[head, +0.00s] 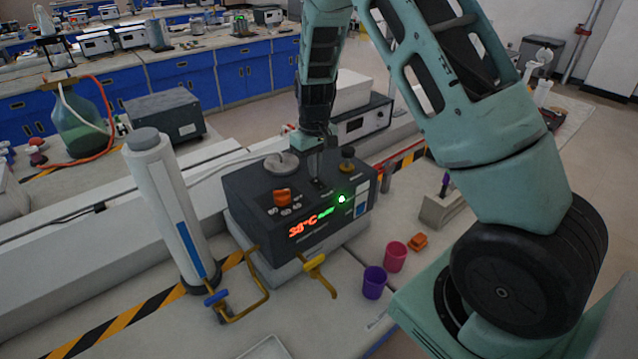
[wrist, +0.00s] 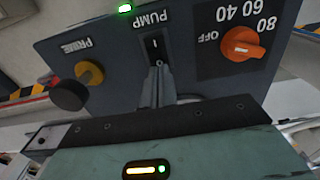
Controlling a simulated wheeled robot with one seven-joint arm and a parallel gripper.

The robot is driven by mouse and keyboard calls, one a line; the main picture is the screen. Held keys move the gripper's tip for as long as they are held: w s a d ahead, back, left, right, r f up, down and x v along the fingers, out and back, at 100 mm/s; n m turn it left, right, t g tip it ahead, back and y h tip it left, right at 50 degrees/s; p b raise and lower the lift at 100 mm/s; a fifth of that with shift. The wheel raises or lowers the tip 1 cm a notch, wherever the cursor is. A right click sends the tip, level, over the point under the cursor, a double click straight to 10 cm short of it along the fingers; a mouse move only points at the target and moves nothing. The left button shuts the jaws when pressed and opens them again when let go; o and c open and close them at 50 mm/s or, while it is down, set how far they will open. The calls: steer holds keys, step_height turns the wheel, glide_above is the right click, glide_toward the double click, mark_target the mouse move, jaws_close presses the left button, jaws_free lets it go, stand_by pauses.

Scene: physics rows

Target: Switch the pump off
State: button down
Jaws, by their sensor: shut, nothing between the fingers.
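The pump unit is a dark box (head: 262,200) on the bench, with a red 38°C display and a lit green lamp (head: 341,199). In the wrist view, upside down, its black rocker switch (wrist: 153,46) sits beside the word PUMP, with I and O marks. The green lamp (wrist: 124,8) glows by that label. My gripper (head: 318,176) is shut and empty above the box top. In the wrist view its fingertips (wrist: 158,68) are at the O end of the switch and cover part of it. I cannot tell whether they touch it, nor which side is pressed.
An orange dial (wrist: 243,43) with OFF, 40, 60 and 80 is on one side of the switch; a yellow and black PRIME knob (wrist: 88,73) is on the other.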

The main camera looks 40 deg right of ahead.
mark_target(314, 180)
steer(key=shift+f+b, duration=0.55)
steer(key=shift+f, duration=0.25)
stand_by(0.4)
steer(key=shift+r+p, duration=2.55)
steer(key=shift+r, duration=1)
steer(key=s+a+n+y+b, duration=0.15)
steer(key=s+a+b, duration=0.3)
steer(key=a, duration=0.55)
steer(key=s+a+n+b, duration=0.25)
steer(key=s+a, duration=0.35)
steer(key=a, duration=0.3)
steer(key=s+a+n+b, duration=0.1)
steer(key=s+a+b, duration=0.2)
steer(key=s, duration=0.7)
steer(key=s+a+f+n+b, duration=0.1)
steer(key=s+a+n+b, duration=0.1)
steer(key=s, duration=0.8)
steer(key=shift+a+f+h+b, duration=0.4)
steer(key=shift+a+b, duration=0.35)
steer(key=shift+a, duration=0.4)
